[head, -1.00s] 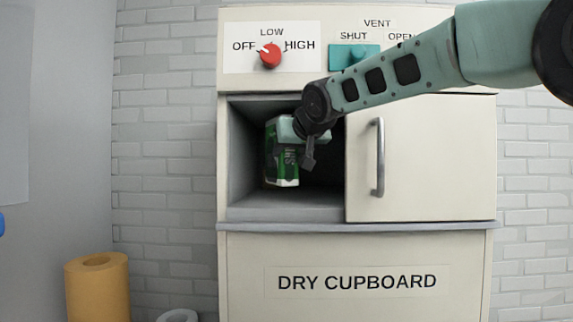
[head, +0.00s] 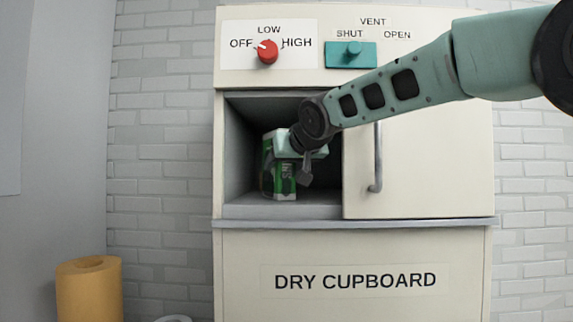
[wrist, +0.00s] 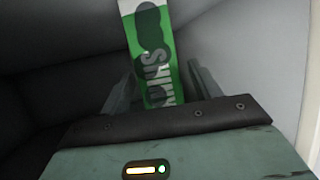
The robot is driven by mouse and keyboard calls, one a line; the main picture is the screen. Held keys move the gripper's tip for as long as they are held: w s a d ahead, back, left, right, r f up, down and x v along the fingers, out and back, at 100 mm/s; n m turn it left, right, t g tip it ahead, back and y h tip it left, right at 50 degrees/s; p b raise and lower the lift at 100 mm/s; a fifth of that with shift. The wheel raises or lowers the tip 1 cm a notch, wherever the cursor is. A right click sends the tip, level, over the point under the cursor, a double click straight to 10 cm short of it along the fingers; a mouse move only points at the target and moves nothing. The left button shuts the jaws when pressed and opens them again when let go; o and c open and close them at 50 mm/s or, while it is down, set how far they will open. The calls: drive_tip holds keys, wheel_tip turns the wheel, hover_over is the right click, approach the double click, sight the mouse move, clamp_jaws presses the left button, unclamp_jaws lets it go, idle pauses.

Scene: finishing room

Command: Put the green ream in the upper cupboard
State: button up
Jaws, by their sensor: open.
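The green ream (head: 284,182) stands upright on the floor of the upper cupboard (head: 238,211), in its open left half. It also shows in the wrist view (wrist: 152,62), green with white lettering and white at its far end. My gripper (head: 287,160) reaches into the opening from the right, at the upper part of the ream. In the wrist view my gripper (wrist: 158,88) has its fingers apart on either side of the ream, with gaps visible. My gripper covers part of the ream in the head view.
A sliding door (head: 430,165) with a metal handle (head: 377,160) covers the cupboard's right half. A yellow roll (head: 88,290) stands lower left.

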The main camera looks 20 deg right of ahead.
drive_tip(key=shift+r, duration=0.15)
drive_tip(key=shift+s+b, duration=0.35)
drive_tip(key=a+b+v, duration=0.1)
drive_tip(key=b+v, duration=0.4)
drive_tip(key=v, duration=0.6)
drive_tip(key=s+a+f+n+g+y, duration=0.1)
drive_tip(key=s+a+f+n+g, duration=0.25)
drive_tip(key=f, duration=0.85)
drive_tip(key=s+a+f+g, duration=0.3)
drive_tip(key=s+a+f, duration=0.25)
drive_tip(key=f, duration=0.75)
drive_tip(key=s+d+f+n+g+h, duration=0.1)
drive_tip(key=s+f+g, duration=0.6)
drive_tip(key=s+f, duration=1.6)
drive_tip(key=shift+d+n+h, duration=0.3)
drive_tip(key=shift+d+n, duration=0.6)
drive_tip(key=shift+n, duration=0.25)
